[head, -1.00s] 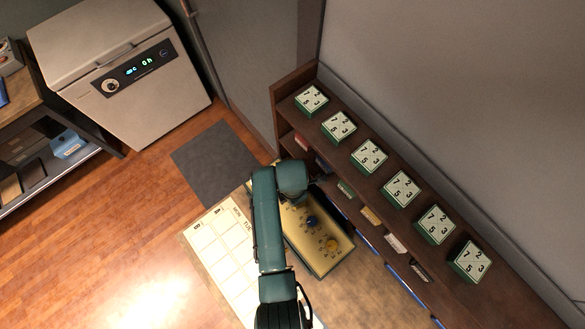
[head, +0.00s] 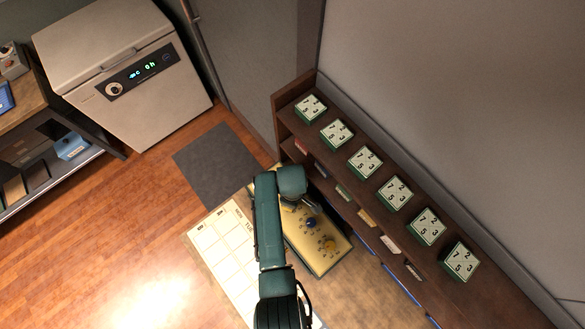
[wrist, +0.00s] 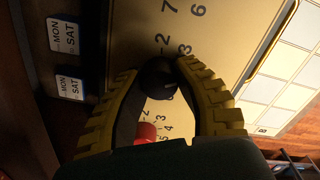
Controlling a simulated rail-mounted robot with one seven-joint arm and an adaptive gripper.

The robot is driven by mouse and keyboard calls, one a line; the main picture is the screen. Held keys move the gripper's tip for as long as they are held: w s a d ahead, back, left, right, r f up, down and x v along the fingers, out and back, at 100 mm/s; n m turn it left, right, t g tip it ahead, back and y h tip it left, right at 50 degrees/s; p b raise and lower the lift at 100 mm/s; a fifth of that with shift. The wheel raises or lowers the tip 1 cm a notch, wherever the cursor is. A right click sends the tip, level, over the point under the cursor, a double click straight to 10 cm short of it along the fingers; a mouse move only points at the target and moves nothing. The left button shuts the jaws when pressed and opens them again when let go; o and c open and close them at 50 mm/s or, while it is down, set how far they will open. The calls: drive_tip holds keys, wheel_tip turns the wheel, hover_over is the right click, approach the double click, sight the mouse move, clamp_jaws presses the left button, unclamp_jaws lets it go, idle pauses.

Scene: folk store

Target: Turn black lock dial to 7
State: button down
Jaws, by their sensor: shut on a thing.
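The black lock dial (wrist: 157,74) is at the centre of the wrist view, on a yellow panel (wrist: 235,35) with printed numbers around it. My gripper (wrist: 161,71) is shut on the dial, its ridged yellow fingers on either side. A red dial (wrist: 146,131) lies between the fingers, nearer the palm.
A brown shelf (head: 440,283) with several numbered blocks on top runs along the panel box's right side. A white chart (head: 222,249) lies to its left. Small MON/SAT labels (wrist: 63,36) sit left in the wrist view. A white chest appliance (head: 150,100) stands farther off.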

drive_tip(key=m, duration=0.6)
drive_tip(key=shift+s+f+p, duration=0.1)
drive_tip(key=shift+p, duration=0.3)
drive_tip(key=m, duration=0.6)
drive_tip(key=shift+m+p, duration=0.3)
drive_tip(key=shift+m, duration=0.1)
drive_tip(key=m, duration=1.2)
drive_tip(key=shift+m+p, duration=0.3)
drive_tip(key=shift+m, duration=0.1)
drive_tip(key=c, duration=0.7)
unclamp_jaws()
